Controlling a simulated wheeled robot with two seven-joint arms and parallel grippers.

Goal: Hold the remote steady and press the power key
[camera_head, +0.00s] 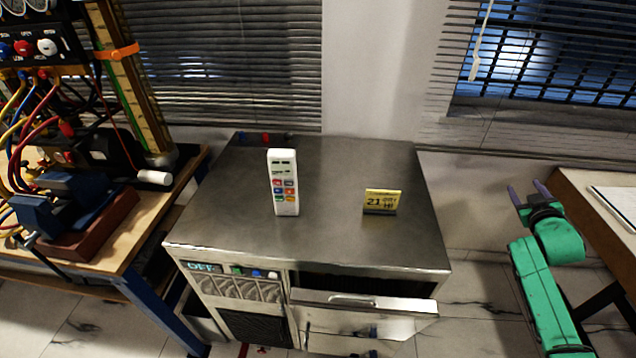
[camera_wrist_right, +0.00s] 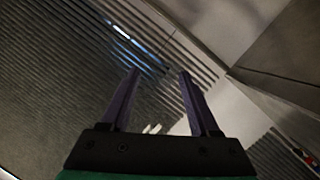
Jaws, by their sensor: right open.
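The white remote (camera_head: 284,182) stands upright on the metal cabinet top (camera_head: 330,242), with its coloured keys facing me. I cannot tell which key is the power key. My right gripper (camera_head: 527,194) is open and empty, off to the right of the cabinet and well apart from the remote. Its two purple fingers also show spread in the right wrist view (camera_wrist_right: 158,98), with nothing between them. The remote cannot be made out in the right wrist view. My left gripper is not in view.
A yellow sign (camera_head: 381,202) stands right of the remote. The cabinet's drawer (camera_head: 364,303) sticks out at the front. A wooden bench (camera_head: 150,222) with cables and a blue vise (camera_head: 75,200) is at left. Another table (camera_head: 590,205) is at right. Blinds cover the wall behind.

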